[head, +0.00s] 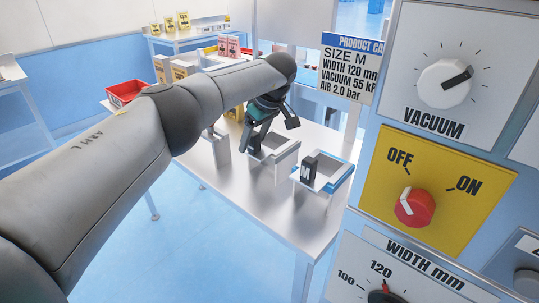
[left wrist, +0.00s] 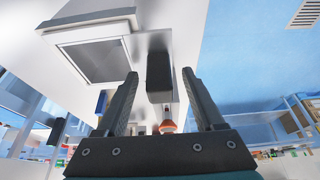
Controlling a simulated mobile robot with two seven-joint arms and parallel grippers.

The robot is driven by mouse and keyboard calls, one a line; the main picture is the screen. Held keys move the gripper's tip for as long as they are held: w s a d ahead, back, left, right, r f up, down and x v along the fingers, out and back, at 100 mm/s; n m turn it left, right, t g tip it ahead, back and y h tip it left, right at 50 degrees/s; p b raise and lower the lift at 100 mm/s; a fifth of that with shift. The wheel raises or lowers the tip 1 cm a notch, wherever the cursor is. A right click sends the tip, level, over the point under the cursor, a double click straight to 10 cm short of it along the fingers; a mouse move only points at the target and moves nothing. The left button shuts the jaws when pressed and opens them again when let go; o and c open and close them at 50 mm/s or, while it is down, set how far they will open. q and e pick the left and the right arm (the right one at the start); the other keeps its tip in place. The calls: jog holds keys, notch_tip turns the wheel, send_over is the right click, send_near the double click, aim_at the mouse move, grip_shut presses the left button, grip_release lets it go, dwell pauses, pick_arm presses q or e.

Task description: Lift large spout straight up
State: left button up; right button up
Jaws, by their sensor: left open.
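My left gripper (head: 264,122) hangs over a middle metal spout (head: 278,158) on the table; I cannot read a size label on it. In the left wrist view, the open fingers (left wrist: 159,76) sit on either side of a dark upright handle block (left wrist: 159,70), with gaps visible. A metal spout with a square opening (left wrist: 95,60) lies beside that block. Another spout (head: 322,180) to the right has a dark block marked M. A further metal piece (head: 216,148) stands to the left, partly hidden by my arm. Which one is the large spout is not readable. My right gripper is out of view.
The spouts stand on a light table (head: 215,178). A control panel with a yellow OFF/ON plate (head: 436,178) fills the right side. A red bin (head: 124,92) and pouches (head: 230,46) are behind. The front left of the table is bare.

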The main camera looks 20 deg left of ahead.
pick_arm(q)
jog(key=shift+c, duration=0.2)
grip_shut()
dwell(0.4)
